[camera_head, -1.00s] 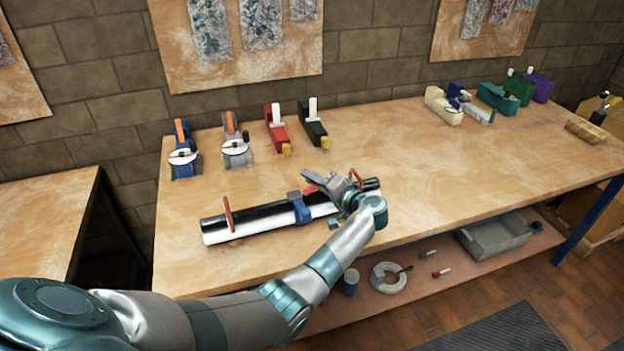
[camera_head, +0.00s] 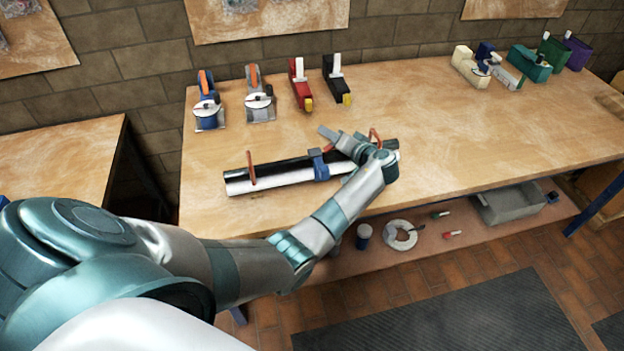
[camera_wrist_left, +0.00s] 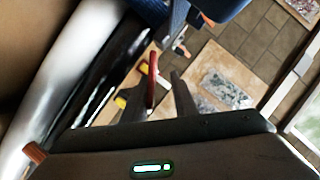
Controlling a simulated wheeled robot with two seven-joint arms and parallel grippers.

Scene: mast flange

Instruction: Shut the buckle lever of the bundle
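The bundle (camera_head: 245,182) is a black tube and a white tube lying side by side on the bench. A blue buckle (camera_head: 319,165) sits around its middle and shows at the top of the left wrist view (camera_wrist_left: 172,18). My left gripper (camera_head: 335,139) is over the bundle's right part, just right of the buckle. In the left wrist view its two fingers (camera_wrist_left: 157,92) are apart, with the red lever (camera_wrist_left: 152,80) showing between them. Whether they touch it I cannot tell. My right gripper is not in view.
Orange-red hoops (camera_head: 250,168) stand near the bundle's ends. Several coloured clamp-like tools, including a red one (camera_head: 299,82), stand along the back left of the bench (camera_head: 430,130). More stand at the back right. The bench between is clear. A grey bin (camera_head: 508,205) is on the shelf below.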

